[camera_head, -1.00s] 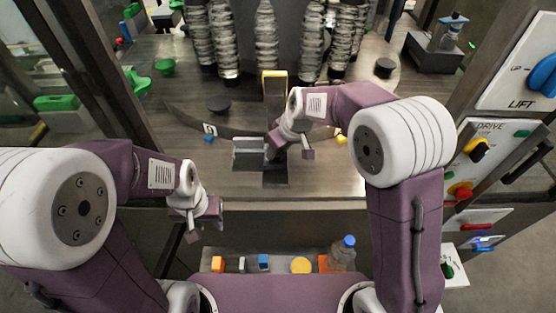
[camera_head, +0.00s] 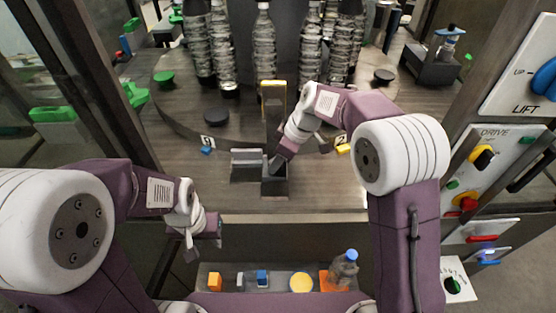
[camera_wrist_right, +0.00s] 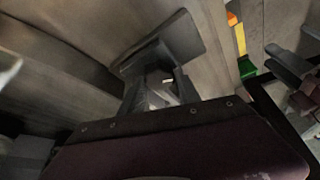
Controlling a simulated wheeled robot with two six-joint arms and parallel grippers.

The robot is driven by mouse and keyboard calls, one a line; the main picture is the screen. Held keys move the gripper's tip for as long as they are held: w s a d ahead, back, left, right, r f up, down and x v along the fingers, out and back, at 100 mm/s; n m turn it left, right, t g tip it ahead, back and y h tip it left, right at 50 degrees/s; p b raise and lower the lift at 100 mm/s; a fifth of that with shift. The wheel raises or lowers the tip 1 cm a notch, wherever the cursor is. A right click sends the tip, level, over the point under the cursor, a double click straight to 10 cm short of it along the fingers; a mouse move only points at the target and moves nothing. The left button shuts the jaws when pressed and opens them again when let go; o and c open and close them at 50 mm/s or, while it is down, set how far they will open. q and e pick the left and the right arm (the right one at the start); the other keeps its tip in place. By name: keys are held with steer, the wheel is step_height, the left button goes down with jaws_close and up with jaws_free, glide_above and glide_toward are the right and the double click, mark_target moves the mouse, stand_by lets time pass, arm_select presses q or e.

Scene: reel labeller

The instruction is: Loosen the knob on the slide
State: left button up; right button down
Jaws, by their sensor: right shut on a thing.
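The slide stands on the deck in the middle of the head view, with a dark upright post (camera_head: 273,120), a yellow top and a grey block (camera_head: 247,157) beside its foot. My right gripper (camera_head: 276,163) reaches in from the right to the foot of the post. It is shut on a small part there, which I take for the knob; the gripper mostly hides it. In the right wrist view, the fingers (camera_wrist_right: 160,90) close around a pale piece below a grey block (camera_wrist_right: 177,42). My left gripper (camera_head: 195,245) hangs in front of the deck edge, away from the slide; its opening is unclear.
A tray (camera_head: 225,270) of small coloured blocks and a blue-capped bottle (camera_head: 344,268) lies in front. A drive panel (camera_head: 500,155) is at the right.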

stand_by(0.3)
steer(key=c, duration=0.9)
jaws_free()
steer(key=shift+o, duration=0.2)
steer(key=shift+s, duration=0.1)
